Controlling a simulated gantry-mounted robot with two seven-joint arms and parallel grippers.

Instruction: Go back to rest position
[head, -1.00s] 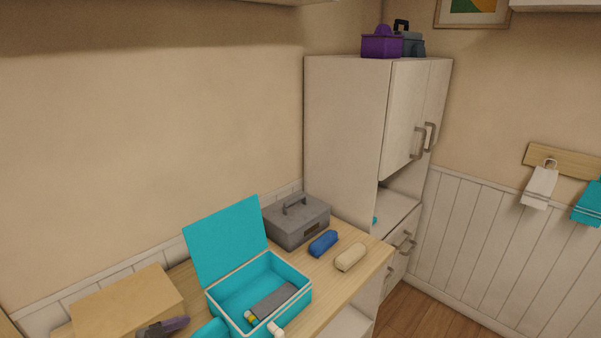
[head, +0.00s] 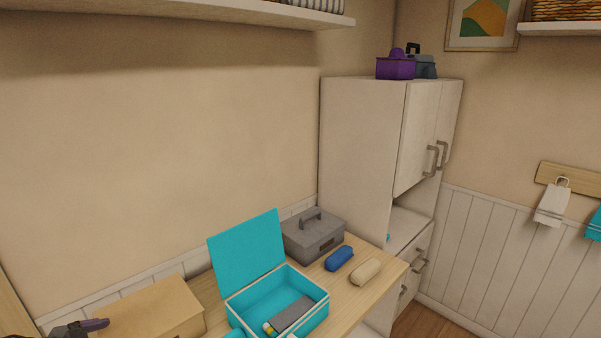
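My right gripper is not in view.
On the counter (head: 349,296) stand an open turquoise box (head: 318,312) with a grey item inside, a closed grey toolbox (head: 314,236), a blue pouch (head: 339,258) and a beige pouch (head: 365,271). A tall white cabinet (head: 362,150) stands behind. A shelf (head: 180,14) hangs above.

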